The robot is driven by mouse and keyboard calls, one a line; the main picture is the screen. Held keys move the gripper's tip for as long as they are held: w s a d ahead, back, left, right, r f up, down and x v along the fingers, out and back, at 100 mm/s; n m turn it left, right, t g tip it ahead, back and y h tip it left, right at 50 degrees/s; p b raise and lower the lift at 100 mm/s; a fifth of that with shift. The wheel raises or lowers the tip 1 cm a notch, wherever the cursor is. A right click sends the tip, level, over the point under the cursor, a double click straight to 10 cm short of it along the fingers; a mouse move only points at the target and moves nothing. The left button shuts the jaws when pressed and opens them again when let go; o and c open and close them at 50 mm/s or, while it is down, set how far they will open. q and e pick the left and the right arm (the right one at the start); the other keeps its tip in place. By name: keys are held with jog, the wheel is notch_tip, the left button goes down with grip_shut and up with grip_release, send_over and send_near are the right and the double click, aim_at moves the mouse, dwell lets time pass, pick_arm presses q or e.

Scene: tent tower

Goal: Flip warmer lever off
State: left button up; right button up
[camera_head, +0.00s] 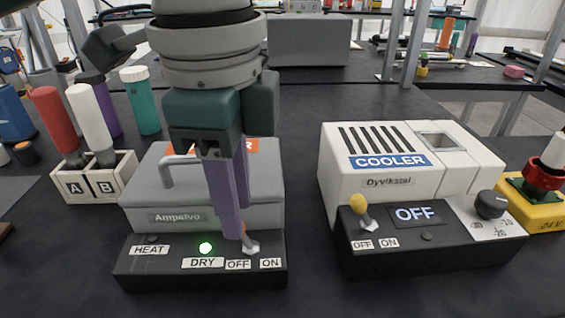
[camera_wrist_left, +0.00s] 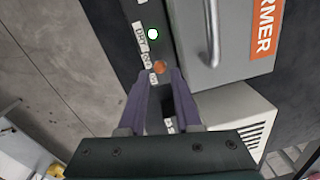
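The warmer is a grey box (camera_head: 265,190) with a handle, marked Ampelvo. Its black front panel (camera_head: 150,270) has HEAT, DRY, OFF and ON labels and a lit green lamp (camera_head: 205,248) above DRY. The warmer lever (camera_head: 250,246) stands above the OFF and ON labels; its tip slants left from its base and is partly hidden by a finger. My left gripper (camera_head: 236,232) points down at the lever with purple fingers. In the left wrist view the fingers (camera_wrist_left: 163,73) are apart, with the orange lever knob (camera_wrist_left: 160,66) at their tips. Contact cannot be told. My right gripper is not in view.
A white cooler (camera_head: 340,175) stands to the right, its yellow-knobbed lever (camera_head: 360,208) leaning left, display reading OFF. A white A/B holder (camera_head: 122,181) with red and white tubes stands left. A yellow box (camera_head: 545,212) stands far right. Black tabletop is clear between warmer and cooler.

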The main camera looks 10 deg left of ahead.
pick_arm(q)
notch_tip(320, 180, down, 4)
jog(key=shift+w, duration=0.15)
grip_shut()
dwell(0.5)
